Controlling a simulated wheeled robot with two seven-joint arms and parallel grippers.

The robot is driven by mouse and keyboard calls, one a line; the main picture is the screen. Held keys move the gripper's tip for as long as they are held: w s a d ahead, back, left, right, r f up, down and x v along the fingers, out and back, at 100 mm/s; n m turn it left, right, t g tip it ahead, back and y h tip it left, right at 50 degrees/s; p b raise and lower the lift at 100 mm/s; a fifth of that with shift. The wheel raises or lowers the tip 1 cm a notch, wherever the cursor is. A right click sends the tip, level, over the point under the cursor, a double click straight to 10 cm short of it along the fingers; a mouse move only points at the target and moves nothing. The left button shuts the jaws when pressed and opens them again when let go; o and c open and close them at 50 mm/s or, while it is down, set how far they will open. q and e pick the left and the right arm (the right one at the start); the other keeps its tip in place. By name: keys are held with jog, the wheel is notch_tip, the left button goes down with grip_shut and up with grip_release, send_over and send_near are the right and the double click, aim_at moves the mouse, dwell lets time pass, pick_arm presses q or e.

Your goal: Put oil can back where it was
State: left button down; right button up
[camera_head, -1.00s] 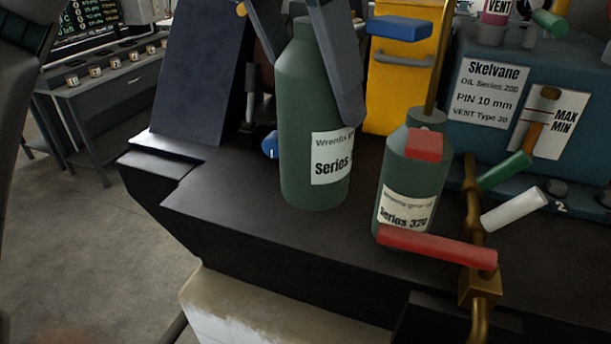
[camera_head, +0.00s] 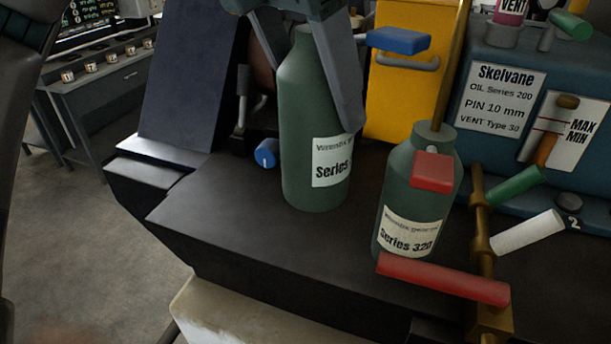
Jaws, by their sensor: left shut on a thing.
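A tall green oil can (camera_head: 305,110) with a white "Wrenfix ... Series" label is upright in the middle of the view. My left gripper (camera_head: 322,95) comes down from above and is shut on it, one finger in front of its right side. The can's base is over the dark bench top (camera_head: 225,215); I cannot tell whether it touches. The number on its label is partly out of sight. A second green can (camera_head: 405,185), labelled "Series 320", stands to the right, partly behind a red block and a red handle. My right gripper is not in view.
A red handle (camera_head: 440,280) on a brass pipe (camera_head: 480,215) is at the front right, with green and white handles (camera_head: 527,232) beside it. A blue Skelvane machine (camera_head: 465,120) and a yellow cabinet (camera_head: 395,110) stand behind.

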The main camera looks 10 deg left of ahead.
pick_arm(q)
notch_tip(320, 180, down, 3)
jog(key=shift+f+p, duration=0.1)
jog(key=shift+p, duration=0.4)
jog(key=shift+f, duration=0.55)
jog(key=shift+f+p, duration=0.8)
jog(key=shift+f, duration=1.4)
jog(key=c, duration=0.5)
grip_release()
jog(key=shift+s, duration=0.1)
